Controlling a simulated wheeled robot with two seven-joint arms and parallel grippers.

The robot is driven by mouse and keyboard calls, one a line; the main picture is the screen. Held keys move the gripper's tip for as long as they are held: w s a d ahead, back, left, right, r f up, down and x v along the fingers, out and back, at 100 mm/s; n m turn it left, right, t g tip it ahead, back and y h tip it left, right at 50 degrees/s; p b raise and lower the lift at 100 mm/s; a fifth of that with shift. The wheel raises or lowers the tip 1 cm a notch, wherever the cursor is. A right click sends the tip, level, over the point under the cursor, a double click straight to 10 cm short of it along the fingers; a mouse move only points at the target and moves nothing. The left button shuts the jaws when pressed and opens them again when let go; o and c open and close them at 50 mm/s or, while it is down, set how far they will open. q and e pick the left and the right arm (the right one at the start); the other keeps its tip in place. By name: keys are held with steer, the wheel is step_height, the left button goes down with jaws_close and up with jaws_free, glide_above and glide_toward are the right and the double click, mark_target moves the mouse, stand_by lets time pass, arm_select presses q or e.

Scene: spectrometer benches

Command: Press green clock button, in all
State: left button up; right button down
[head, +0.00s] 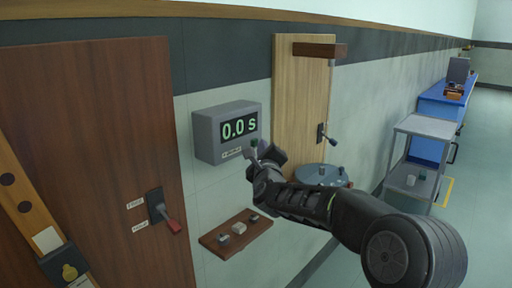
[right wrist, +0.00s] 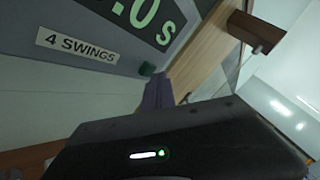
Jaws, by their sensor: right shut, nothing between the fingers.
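The clock (head: 207,138) is a grey wall box whose display reads "0.0 s" in green. Its green button (head: 254,142) is on the lower right of the front face. The right wrist view also shows the button (right wrist: 147,69), to the right of a "4 SWINGS" label (right wrist: 77,47). My right gripper (head: 250,157) is shut and empty, with its fingertips just below the button. In the right wrist view the fingertips (right wrist: 158,92) are close beside the button; I cannot tell whether they touch it. My left gripper is not in view.
A small wooden shelf (head: 212,242) with small blocks is below the clock. A light wood panel (head: 291,113) and a round grey-blue table (head: 312,173) are right. A grey cart (head: 425,124) stands farther right.

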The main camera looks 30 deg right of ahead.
steer(key=shift+s+d, duration=0.1)
steer(key=shift+s, duration=0.3)
steer(key=shift+s+d+b, duration=0.25)
steer(key=shift+s+b, duration=0.5)
steer(key=shift+s, duration=0.05)
steer(key=shift+s+d+b, duration=0.25)
steer(key=shift+s+b, duration=0.55)
steer(key=shift+s+d+b, duration=0.25)
steer(key=shift+s+b, duration=0.5)
steer(key=shift+s, duration=0.05)
